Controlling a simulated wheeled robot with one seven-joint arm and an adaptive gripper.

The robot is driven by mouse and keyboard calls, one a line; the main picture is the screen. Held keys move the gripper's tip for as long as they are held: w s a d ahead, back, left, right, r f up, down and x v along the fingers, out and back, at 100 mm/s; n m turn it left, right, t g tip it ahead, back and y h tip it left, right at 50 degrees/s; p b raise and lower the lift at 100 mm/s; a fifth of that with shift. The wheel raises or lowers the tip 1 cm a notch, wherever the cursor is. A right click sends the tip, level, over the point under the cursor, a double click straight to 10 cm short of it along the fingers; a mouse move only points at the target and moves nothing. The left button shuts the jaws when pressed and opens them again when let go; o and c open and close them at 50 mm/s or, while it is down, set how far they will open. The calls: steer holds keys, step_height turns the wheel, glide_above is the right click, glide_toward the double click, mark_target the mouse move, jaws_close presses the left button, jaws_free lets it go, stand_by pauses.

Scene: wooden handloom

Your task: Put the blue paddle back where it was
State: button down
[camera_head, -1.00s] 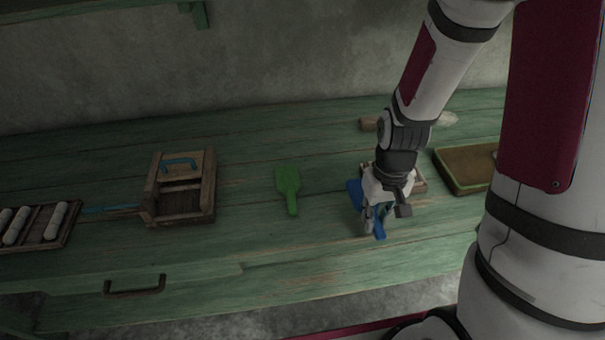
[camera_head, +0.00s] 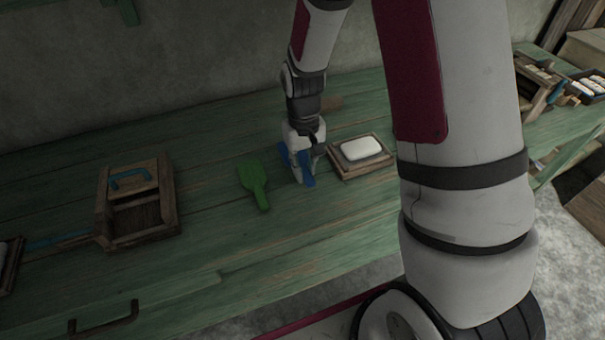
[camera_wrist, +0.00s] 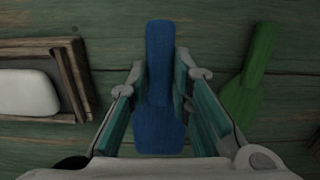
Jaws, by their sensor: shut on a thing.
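The blue paddle (camera_head: 308,170) is in my gripper, between the green paddle and a small tray with a white block. In the wrist view the blue paddle (camera_wrist: 158,125) lies lengthwise between the two fingers, its narrow handle pointing up the picture. My gripper (camera_head: 302,172) points down at the bench and is shut on the paddle; it also shows in the wrist view (camera_wrist: 162,82). I cannot tell whether the paddle touches the bench. The green paddle (camera_head: 253,185) lies flat to the left, and at the right edge of the wrist view (camera_wrist: 246,88).
The wooden tray (camera_head: 376,172) with a white block (camera_head: 361,148) stands close to the right of my gripper. A wooden box (camera_head: 140,232) with a blue handle stands at the left. The green bench (camera_head: 215,255) is clear in front. Another bench with wooden things is far right.

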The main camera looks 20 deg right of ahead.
mark_target(303, 184)
steer(key=shift+w+a+f, duration=0.1)
steer(key=shift+w+f, duration=0.1)
steer(key=shift+w, duration=0.2)
steer(key=shift+f, duration=1.6)
steer(key=shift+f, duration=0.1)
steer(key=c, duration=1.4)
jaws_free()
steer(key=shift+c, duration=0.2)
